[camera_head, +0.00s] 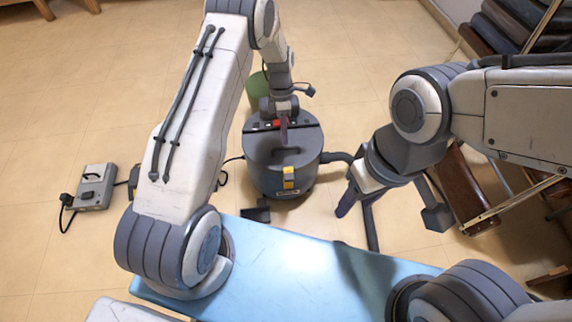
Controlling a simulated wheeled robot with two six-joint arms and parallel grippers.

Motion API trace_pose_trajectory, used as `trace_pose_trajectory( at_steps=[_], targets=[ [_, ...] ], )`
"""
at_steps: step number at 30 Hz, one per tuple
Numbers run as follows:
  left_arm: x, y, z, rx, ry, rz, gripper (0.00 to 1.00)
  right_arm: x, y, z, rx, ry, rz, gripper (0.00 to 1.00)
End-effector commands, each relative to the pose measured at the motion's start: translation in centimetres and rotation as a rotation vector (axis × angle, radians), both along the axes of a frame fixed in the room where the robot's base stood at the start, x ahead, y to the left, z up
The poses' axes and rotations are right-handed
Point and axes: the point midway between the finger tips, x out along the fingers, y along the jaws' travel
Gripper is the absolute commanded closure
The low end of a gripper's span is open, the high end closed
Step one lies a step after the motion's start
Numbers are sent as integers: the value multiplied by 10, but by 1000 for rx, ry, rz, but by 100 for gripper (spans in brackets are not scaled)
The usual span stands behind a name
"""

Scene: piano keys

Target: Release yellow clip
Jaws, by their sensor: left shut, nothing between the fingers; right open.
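A dark grey canister vacuum (262,162) stands on the tiled floor in the middle of the view. A yellow clip (289,177) is on its near side, below the lid's rim; I cannot tell whether it is fastened. My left gripper (284,138) is shut and empty, pointing down over the vacuum's lid beside a red part on top, above and behind the clip. My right gripper (356,206) is open and empty, to the right of the vacuum and apart from the clip.
A dark hose (338,157) leaves the vacuum's right side, and a dark floor tube lies below my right gripper. A grey box (93,187) with a cable is at left. A green object (258,88) stands behind the vacuum. Folding chairs (462,190) crowd the right. Floor at left is mostly clear.

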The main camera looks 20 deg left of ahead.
Motion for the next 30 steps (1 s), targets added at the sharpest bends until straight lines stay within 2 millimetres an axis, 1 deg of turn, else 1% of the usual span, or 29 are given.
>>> trace_pose_trajectory(
  at_steps=[5,8,11,18,21,25,30],
  targets=[
    [0,-1,0,0,0,-3,100,0,0,0,0,0,0,50],
    [-2,-1,-6,-1,1,-3,100,0,0,-3,0,0,0,50],
    [-7,-3,-19,-1,3,-4,100,0,0,-9,0,0,0,50],
    [-23,-9,-61,0,3,-5,100,0,0,-29,0,0,0,50],
    [-28,-12,-75,0,1,-4,100,0,0,-35,0,0,0,50],
    [-32,-14,-87,-1,1,-5,100,0,0,-40,0,0,0,50],
    [-35,-15,-92,-1,0,-5,100,0,0,-41,0,0,0,50]
  ],
)
